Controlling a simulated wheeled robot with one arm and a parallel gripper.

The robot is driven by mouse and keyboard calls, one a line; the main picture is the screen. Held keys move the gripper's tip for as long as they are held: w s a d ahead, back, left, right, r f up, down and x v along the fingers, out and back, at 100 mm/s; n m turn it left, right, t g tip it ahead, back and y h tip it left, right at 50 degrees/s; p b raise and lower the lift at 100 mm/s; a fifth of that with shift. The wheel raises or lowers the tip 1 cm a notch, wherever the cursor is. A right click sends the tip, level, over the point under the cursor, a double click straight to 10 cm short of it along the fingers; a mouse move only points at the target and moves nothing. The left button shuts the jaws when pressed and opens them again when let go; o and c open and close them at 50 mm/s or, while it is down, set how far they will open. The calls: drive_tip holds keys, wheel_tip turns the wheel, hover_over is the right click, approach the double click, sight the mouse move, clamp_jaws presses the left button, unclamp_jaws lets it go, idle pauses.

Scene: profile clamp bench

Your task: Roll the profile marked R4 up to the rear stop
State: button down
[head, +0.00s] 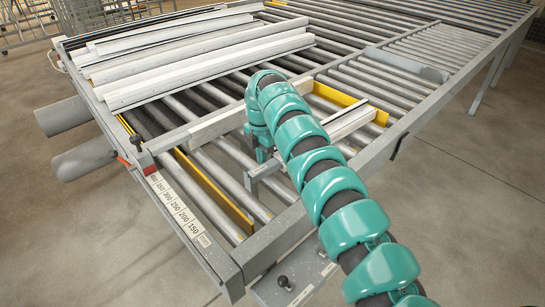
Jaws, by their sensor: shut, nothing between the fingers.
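Several long pale profiles (200,62) lie side by side on the rollers at the upper left. A shorter grey-white profile (347,122) lies across the rollers to the right of my arm, and part of it is hidden behind the arm. No R4 mark can be read, so I cannot tell which profile carries it. Yellow strips (343,99) stand among the rollers; I cannot tell which part is the rear stop. My gripper (264,155) points down over the rollers near the middle of the bench. It is shut and holds nothing; its fingertips are partly hidden.
A pale crossbar (215,124) lies left of my gripper. The steel frame carries a millimetre scale (178,208) along its front left edge. Grey cylinders (64,116) stick out at the left. Another roller section (425,60) extends right.

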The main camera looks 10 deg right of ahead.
wheel_tip(320, 180, up, 10)
drive_tip(key=a+p, duration=0.1)
drive_tip(key=p, duration=0.4)
drive_tip(key=shift+s+a, duration=0.2)
drive_tip(key=shift+s, duration=0.1)
